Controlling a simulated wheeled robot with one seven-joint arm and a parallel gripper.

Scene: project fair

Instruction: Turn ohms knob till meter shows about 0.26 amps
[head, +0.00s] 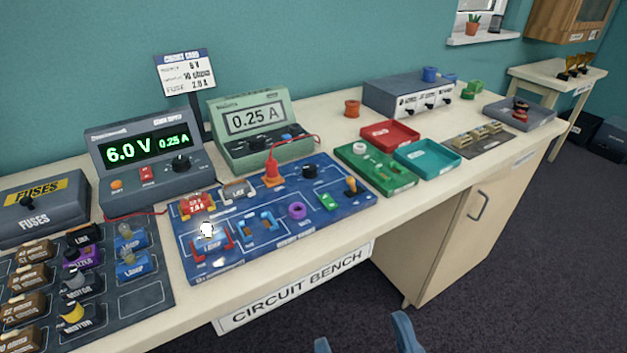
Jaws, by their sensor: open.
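The green meter (247,121) stands at the back of the bench and reads 0.25 A. The blue circuit board (262,262) lies in front of it, with a lit bulb (207,230) at its left. I cannot read which one is marked ohms. My gripper (364,339) shows as two blue fingertips at the bottom edge, open and empty, in front of the bench and apart from the board.
The power supply (140,151) at left reads 6.0 V and 0.25 A. A dark parts tray (150,318) with lamps and motors is at front left. A green tray (376,180), red tray (388,132) and teal tray (428,156) stand right of the board.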

